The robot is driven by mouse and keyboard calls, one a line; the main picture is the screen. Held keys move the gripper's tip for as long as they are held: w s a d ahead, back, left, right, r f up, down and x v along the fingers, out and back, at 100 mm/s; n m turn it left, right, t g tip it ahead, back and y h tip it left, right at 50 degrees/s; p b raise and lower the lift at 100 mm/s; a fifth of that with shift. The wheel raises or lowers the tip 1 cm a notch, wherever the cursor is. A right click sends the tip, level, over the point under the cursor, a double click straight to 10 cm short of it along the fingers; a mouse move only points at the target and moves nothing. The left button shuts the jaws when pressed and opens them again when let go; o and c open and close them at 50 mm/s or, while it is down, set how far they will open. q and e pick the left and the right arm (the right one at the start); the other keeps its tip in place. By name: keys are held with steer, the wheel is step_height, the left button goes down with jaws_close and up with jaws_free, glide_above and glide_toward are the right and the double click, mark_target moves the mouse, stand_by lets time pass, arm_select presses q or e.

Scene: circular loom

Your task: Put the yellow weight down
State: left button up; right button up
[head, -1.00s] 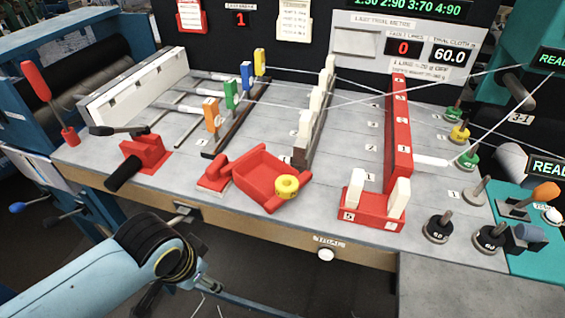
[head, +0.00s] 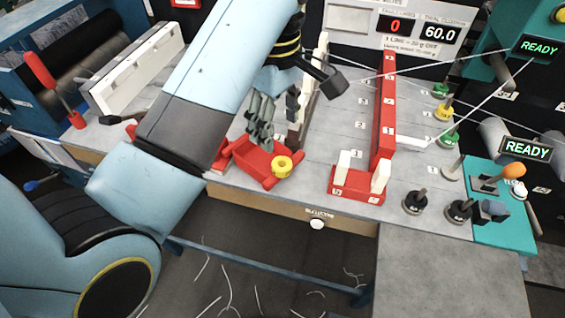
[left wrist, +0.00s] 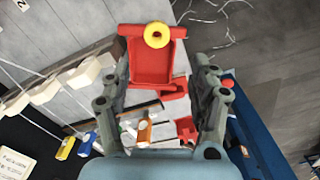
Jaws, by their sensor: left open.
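The yellow weight (head: 281,166) is a small ring with a dark hole. It rests on the near right edge of the red tray (head: 250,157). In the left wrist view the yellow weight (left wrist: 157,35) sits on the far rim of the red tray (left wrist: 152,66). My left gripper (head: 262,122) hangs over the tray, its grey fingers just beyond the weight. My right gripper is not in view.
A red rail (head: 384,110) with white blocks at its near end stands right of the tray. Black weights (head: 415,202) and a teal board (head: 505,232) are at the right.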

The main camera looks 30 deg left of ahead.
arm_select(q)
glide_above(281, 160)
steer(key=s, duration=0.1)
step_height(281, 160, down, 5)
steer(key=shift+s+d+f, duration=0.1)
steer(key=shift+s+f, duration=0.05)
steer(key=f, duration=0.1)
steer(key=f+p, duration=0.1)
steer(key=f, duration=0.2)
steer(key=shift+w+f, duration=0.2)
steer(key=shift+w, duration=0.05)
steer(key=shift+d+f, duration=0.1)
steer(key=shift+f, duration=0.35)
steer(key=c, duration=0.9)
steer(key=shift+c, duration=0.3)
